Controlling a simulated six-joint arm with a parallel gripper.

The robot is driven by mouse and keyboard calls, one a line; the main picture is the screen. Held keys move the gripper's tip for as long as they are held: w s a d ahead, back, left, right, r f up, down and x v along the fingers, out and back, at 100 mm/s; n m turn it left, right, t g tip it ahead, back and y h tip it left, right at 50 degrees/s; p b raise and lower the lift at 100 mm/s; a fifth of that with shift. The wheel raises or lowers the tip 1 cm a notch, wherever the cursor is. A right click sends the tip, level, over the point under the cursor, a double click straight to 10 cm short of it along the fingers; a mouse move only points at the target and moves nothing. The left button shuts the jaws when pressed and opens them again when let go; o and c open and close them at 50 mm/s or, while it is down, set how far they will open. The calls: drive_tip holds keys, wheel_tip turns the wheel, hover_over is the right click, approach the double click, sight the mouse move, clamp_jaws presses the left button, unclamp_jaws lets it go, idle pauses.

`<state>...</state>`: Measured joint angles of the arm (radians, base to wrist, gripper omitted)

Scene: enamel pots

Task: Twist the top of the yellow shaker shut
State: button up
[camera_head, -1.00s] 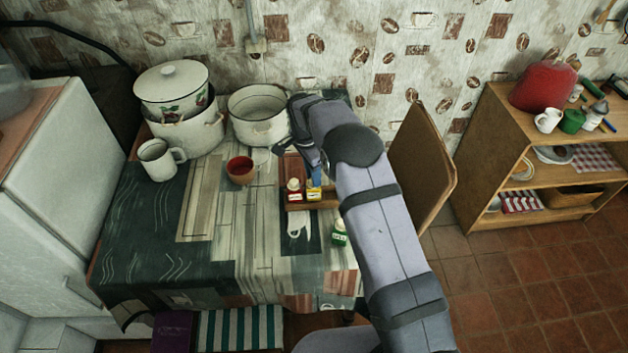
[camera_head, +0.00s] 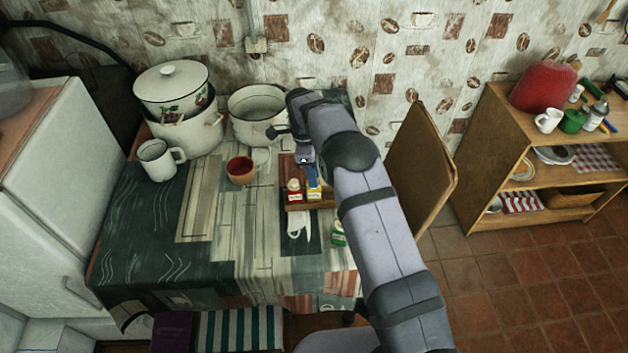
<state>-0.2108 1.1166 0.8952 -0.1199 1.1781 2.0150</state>
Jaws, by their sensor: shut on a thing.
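The yellow shaker (camera_head: 314,195) stands in a small wooden tray (camera_head: 325,204) on the table, to the right of a red shaker (camera_head: 294,191). Only its lower yellow part with a pale label shows clearly. My gripper (camera_head: 312,177) comes down from above with a blue finger at the yellow shaker's top. It is shut on the shaker's top, which the finger mostly hides. How far the top is turned cannot be seen.
A green shaker (camera_head: 338,234) stands in front of the tray, close to my arm. A red-brown bowl (camera_head: 240,171), a white mug (camera_head: 158,159) and enamel pots (camera_head: 257,115) stand to the left. The table's front left is clear.

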drive_tip(key=m, duration=0.4)
drive_tip(key=shift+g, duration=0.3)
drive_tip(key=o, duration=1.3)
drive_tip(key=shift+r, duration=0.2)
drive_tip(key=shift+r+p, duration=2.4)
drive_tip(key=shift+r, duration=0.95)
